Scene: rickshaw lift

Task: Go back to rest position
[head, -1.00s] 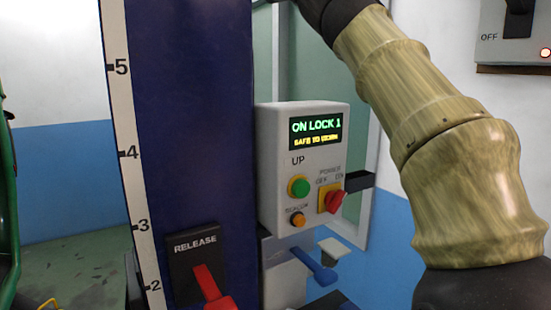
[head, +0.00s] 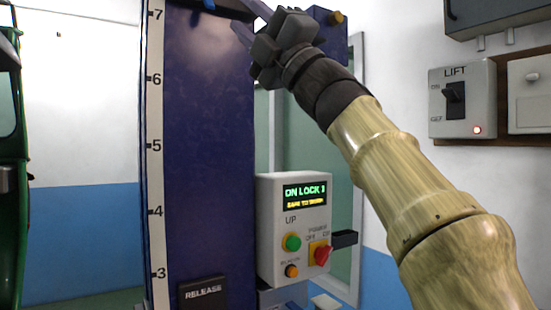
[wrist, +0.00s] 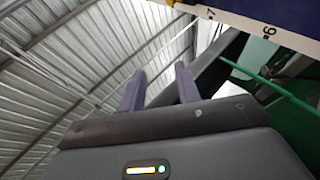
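My gripper (head: 243,22) is raised in front of the upper part of the blue lift column, at the top of the head view. In the wrist view its two purple fingers (wrist: 160,88) stand apart with nothing between them. The blue lift column (head: 205,120) carries a white height scale (head: 156,180). The control box (head: 290,205) on its right side reads "ON LOCK 1". The box has a green button, an orange button and a red power knob (head: 322,255). The release plate (head: 203,291) is cut off at the bottom.
A wall switch box labelled LIFT (head: 462,101) with a lit red lamp is at right. A green vehicle part (head: 10,215) shows at the left edge and also in the wrist view (wrist: 293,85). Open space lies between it and the column.

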